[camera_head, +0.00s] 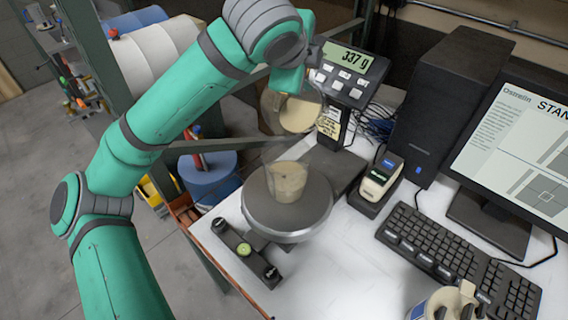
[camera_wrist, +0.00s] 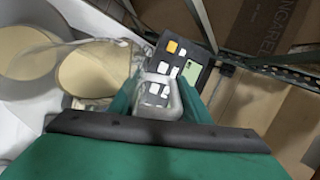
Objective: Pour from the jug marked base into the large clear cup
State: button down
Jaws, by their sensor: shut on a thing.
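My gripper (camera_wrist: 158,98) is shut on the handle of a clear jug (camera_wrist: 98,68) that holds cream-coloured liquid. In the head view the jug (camera_head: 298,113) is tilted, above and behind the large clear cup (camera_head: 287,181). The cup stands upright on the round plate of the scale (camera_head: 256,212) and has cream-coloured liquid in it. It also shows at the left of the wrist view (camera_wrist: 30,58). I cannot make out a stream between jug and cup. No base mark on the jug is readable.
The scale display (camera_head: 348,62) reads 337 g. A label device (camera_head: 379,180), keyboard (camera_head: 450,255), monitor (camera_head: 520,150) and black computer (camera_head: 440,95) stand to the right. A white container (camera_head: 442,302) is at the front edge.

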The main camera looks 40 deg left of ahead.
aim_at(339, 71)
jog(key=shift+w+a+r+g, duration=0.15)
jog(key=shift+w+r+g, duration=0.3)
jog(key=shift+g, duration=0.25)
jog(key=shift+f+g+h, duration=0.25)
jog(key=shift+g+h, duration=0.05)
jog(key=shift+w, duration=0.1)
jog(key=shift+w+a+f+g, duration=0.1)
jog(key=shift+w+f+g, duration=0.2)
jog(key=shift+g, duration=0.2)
jog(key=shift+w+a+f+g+h+b, duration=0.15)
jog(key=shift+w+f+g+h, duration=0.05)
jog(key=shift+w+g, duration=0.3)
jog(key=shift+w+a+f+g+h+b, duration=0.1)
jog(key=shift+w+f+g+h+b, duration=0.1)
jog(key=shift+w+g, duration=0.3)
jog(key=shift+w+a+r+g+h+b, duration=0.1)
jog(key=shift+w+r+g+h+b, duration=0.25)
jog(key=shift+g, duration=0.5)
jog(key=shift+w+a+g+h+b, duration=0.15)
jog(key=shift+w+g, duration=0.25)
jog(key=shift+g, duration=0.4)
jog(key=shift+w+a+r+g+h+b, duration=0.1)
jog(key=shift+w+r+g+h+b, duration=0.25)
jog(key=shift+g, duration=0.5)
jog(key=shift+w+f, duration=0.1)
jog(key=shift+f, duration=0.05)
